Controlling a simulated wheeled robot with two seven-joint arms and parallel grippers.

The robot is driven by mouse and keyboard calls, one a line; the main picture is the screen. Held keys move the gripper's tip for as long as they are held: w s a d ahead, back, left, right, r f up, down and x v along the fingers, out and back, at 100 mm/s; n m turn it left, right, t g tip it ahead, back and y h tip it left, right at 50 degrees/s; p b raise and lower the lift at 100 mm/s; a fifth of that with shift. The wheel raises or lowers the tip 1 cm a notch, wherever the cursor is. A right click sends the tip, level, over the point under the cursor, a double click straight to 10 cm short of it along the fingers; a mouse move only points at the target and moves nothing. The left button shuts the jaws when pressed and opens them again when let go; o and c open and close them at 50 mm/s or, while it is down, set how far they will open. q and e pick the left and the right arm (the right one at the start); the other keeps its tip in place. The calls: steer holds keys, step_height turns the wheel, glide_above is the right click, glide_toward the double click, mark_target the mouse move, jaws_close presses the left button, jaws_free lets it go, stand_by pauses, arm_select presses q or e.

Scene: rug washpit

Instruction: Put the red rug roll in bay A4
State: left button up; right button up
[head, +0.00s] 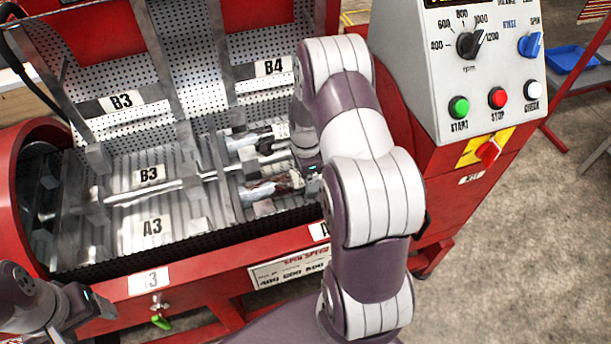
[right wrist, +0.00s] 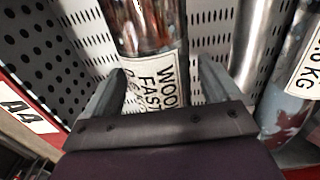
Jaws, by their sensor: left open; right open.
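The red rug roll (head: 272,187), dark red and brown with a white paper label, lies in the front bay on the right, beside the A4 plate (right wrist: 22,107) seen in the right wrist view. There, the roll (right wrist: 155,28) lies between the two open fingers of my right gripper (right wrist: 162,75); I cannot tell whether they touch it. In the head view my right arm hides most of this gripper and the bay's right end. My left gripper (head: 92,303) is open and empty at the lower left, in front of the machine.
A second roll (head: 255,140), grey-blue with reddish patches and a label, lies in the bay behind; it shows at right in the right wrist view (right wrist: 283,105). A metal bar (head: 160,192) separates front and back bays. Bay A3 (head: 152,228) is empty. A control panel (head: 470,75) stands right.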

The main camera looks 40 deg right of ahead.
steer(key=r+p, duration=0.1)
steer(key=r, duration=1)
steer(key=shift+a+r, duration=0.1)
steer(key=shift+a, duration=0.1)
steer(key=s+a+r+n, duration=0.2)
steer(key=s+a+n, duration=0.3)
steer(key=n, duration=0.6)
steer(key=s+a+r+n+t, duration=0.1)
steer(key=s+a+r+n, duration=0.1)
steer(key=s+a+n, duration=0.4)
steer(key=a+n, duration=0.4)
steer(key=n, duration=0.1)
steer(key=shift+a, duration=0.2)
